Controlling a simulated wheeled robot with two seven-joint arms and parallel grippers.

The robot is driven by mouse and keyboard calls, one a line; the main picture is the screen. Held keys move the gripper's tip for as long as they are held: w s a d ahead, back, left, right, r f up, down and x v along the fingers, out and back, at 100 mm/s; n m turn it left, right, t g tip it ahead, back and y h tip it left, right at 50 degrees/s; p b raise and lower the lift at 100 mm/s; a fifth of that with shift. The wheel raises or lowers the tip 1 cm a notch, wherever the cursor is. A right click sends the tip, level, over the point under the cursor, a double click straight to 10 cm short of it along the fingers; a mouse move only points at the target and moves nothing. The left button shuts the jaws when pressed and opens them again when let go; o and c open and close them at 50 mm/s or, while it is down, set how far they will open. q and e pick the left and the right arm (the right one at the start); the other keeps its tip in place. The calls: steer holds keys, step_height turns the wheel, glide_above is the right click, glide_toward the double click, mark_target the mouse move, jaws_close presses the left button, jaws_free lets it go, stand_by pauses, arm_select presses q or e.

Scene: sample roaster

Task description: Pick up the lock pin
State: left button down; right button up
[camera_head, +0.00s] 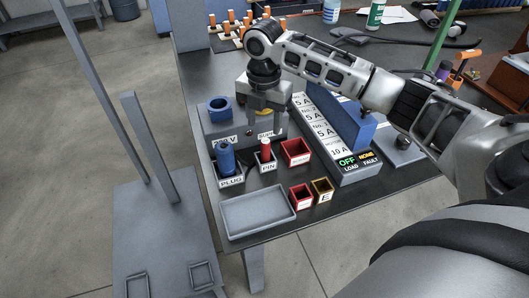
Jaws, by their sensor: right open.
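The lock pin (265,146) is a small red cylinder standing upright in a dark holder labelled PIN (267,166). My right gripper (267,106) is open, with its fingers pointing down. In the picture it is just above the pin, over the grey box behind the holder. The fingers appear apart from the pin, and nothing shows between them. The exact gap in depth is hard to tell. My left gripper is not in view.
A blue plug (226,157) stands in the PLUG holder, left of the pin. A red bin (295,152) is close on the right. A grey box with a blue ring (220,109) stands behind. A labelled panel (348,168) is farther right. A grey tray (258,211) lies in front.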

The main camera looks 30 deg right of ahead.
mark_target(266, 141)
step_height(266, 141, down, 5)
steer(key=shift+r, duration=0.1)
steer(key=shift+d+f+b, duration=0.2)
steer(key=shift+f+b, duration=0.4)
steer(key=shift+f, duration=2)
jaws_close()
